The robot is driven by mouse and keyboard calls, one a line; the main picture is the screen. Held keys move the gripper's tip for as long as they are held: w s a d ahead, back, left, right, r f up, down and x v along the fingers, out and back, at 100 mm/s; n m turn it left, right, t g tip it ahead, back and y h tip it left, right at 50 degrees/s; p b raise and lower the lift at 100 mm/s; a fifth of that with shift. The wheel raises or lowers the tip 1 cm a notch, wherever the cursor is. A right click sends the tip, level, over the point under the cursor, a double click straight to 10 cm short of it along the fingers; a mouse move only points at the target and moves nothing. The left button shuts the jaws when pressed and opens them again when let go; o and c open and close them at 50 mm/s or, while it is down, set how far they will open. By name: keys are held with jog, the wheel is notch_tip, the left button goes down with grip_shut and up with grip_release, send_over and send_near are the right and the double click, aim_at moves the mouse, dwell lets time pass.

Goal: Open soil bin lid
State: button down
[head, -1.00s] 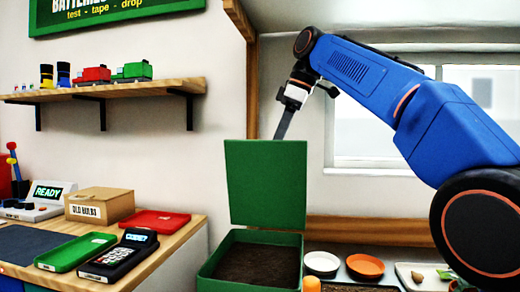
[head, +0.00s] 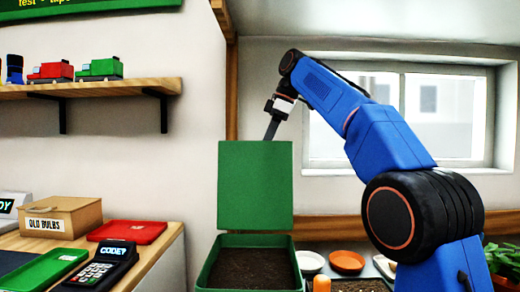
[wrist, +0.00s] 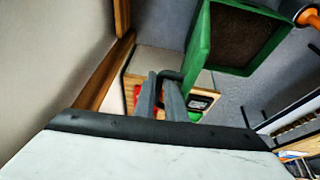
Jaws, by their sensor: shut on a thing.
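The soil bin (head: 207,272) is a green box with dark soil inside, low in the middle of the head view. Its green lid (head: 255,185) stands upright at the bin's back, so the bin is open. My gripper (head: 271,131) is at the lid's top edge, its fingertips partly hidden behind the lid. In the wrist view my gripper (wrist: 165,92) has its fingers close together at a dark loop-like handle beside the green lid. The bin's soil (wrist: 240,32) shows at the upper right there.
A wooden table (head: 160,255) at left holds an old-bulbs box (head: 62,218), a red tray (head: 127,232), a green tray (head: 42,270) and a card terminal (head: 100,265). Saucers (head: 347,262) stand right of the bin. A wooden post (head: 231,90) rises behind the lid.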

jog(key=shift+w+d+f, duration=0.15)
jog(key=shift+d+f, duration=0.1)
jog(key=shift+d, duration=0.15)
jog(key=c, duration=1.8)
grip_release()
jog(key=shift+c, duration=0.2)
jog(key=shift+r, duration=0.1)
jog(key=shift+d+r, duration=0.1)
jog(key=shift+r, duration=0.55)
jog(key=shift+v, duration=1.05)
jog(key=s+d, duration=0.3)
jog(key=d, duration=0.8)
jog(key=shift+s, duration=0.2)
